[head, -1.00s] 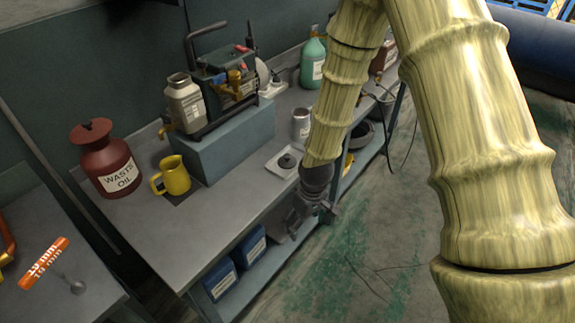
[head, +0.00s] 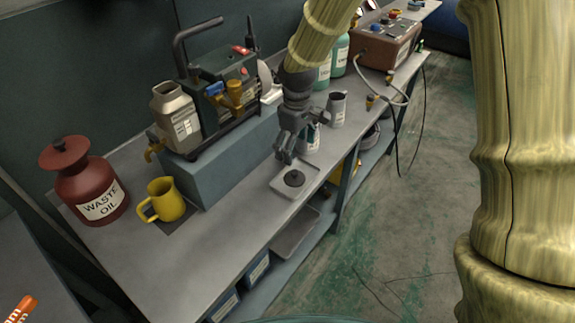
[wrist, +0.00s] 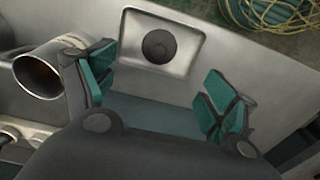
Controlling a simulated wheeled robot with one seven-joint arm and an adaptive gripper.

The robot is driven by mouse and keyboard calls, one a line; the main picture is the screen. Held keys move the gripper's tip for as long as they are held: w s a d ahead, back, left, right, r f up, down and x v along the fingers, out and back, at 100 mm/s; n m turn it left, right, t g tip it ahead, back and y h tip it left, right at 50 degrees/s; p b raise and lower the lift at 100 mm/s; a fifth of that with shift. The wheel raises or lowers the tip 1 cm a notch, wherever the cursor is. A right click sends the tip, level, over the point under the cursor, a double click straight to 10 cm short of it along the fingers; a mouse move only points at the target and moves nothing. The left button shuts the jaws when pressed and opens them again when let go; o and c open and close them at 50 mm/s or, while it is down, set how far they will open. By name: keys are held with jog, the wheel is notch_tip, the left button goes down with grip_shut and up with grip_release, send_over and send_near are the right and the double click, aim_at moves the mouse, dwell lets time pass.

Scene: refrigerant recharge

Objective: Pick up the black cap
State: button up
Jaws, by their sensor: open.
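The black cap (head: 294,178) is a small dark disc with a raised knob. It lies in a shallow light-grey tray (head: 277,185) near the front edge of the workbench. In the wrist view the cap (wrist: 159,46) shows in the tray (wrist: 190,29), beyond the fingertips and between their lines. My gripper (head: 285,158) is just above the back of the tray, apart from the cap. In the wrist view my gripper (wrist: 158,92) has its teal-padded fingers spread wide with nothing between them.
A metal cup (head: 337,109) stands right of the tray, and its open mouth (wrist: 40,72) is close beside one finger. A pump (head: 228,95) on a blue-grey block (head: 215,160), a yellow jug (head: 165,199) and a red waste-oil can (head: 92,185) stand left. The bench front (head: 215,245) is clear.

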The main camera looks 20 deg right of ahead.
aim_at(295, 173)
jog(key=shift+w+d+f, duration=0.1)
jog(key=shift+w+f, duration=0.2)
jog(key=shift+f, duration=0.2)
jog(key=f, duration=0.4)
jog(key=shift+w+a+p, duration=0.1)
jog(key=shift+a+p, duration=0.15)
jog(key=shift+p, duration=0.1)
jog(key=shift+s+d+f+p, duration=0.1)
jog(key=shift+s+f+p, duration=0.2)
jog(key=shift+f, duration=0.45)
jog(key=shift+f+p, duration=0.45)
jog(key=shift+f, duration=1.6)
jog(key=shift+s, duration=0.15)
grip_shut()
